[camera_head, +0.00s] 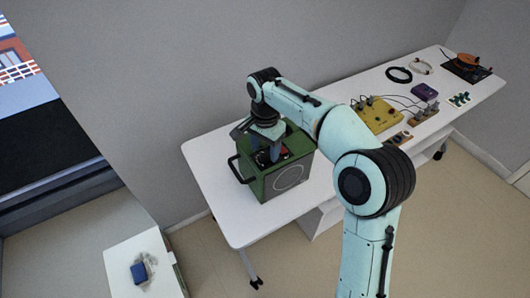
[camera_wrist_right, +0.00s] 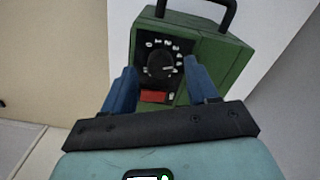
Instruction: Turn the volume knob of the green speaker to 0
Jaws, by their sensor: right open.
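The green speaker (camera_head: 284,184) stands on the left end of the white table in the head view, with a dark handle at its left. In the right wrist view, the speaker (camera_wrist_right: 222,57) shows a black panel with a round black volume knob (camera_wrist_right: 160,65), white marks around it and a red switch (camera_wrist_right: 154,97) below it. My right gripper (camera_head: 268,157) is over the panel in the head view. In the right wrist view its two blue fingers (camera_wrist_right: 160,78) are open, one on each side of the knob, apart from it. My left gripper is not in view.
The white table (camera_head: 222,203) runs to the back right. A yellow box (camera_head: 377,116) with cables, a purple box (camera_head: 424,92) and other small items lie farther along it. A small white stand (camera_head: 119,268) with a blue object (camera_head: 139,273) is at the lower left.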

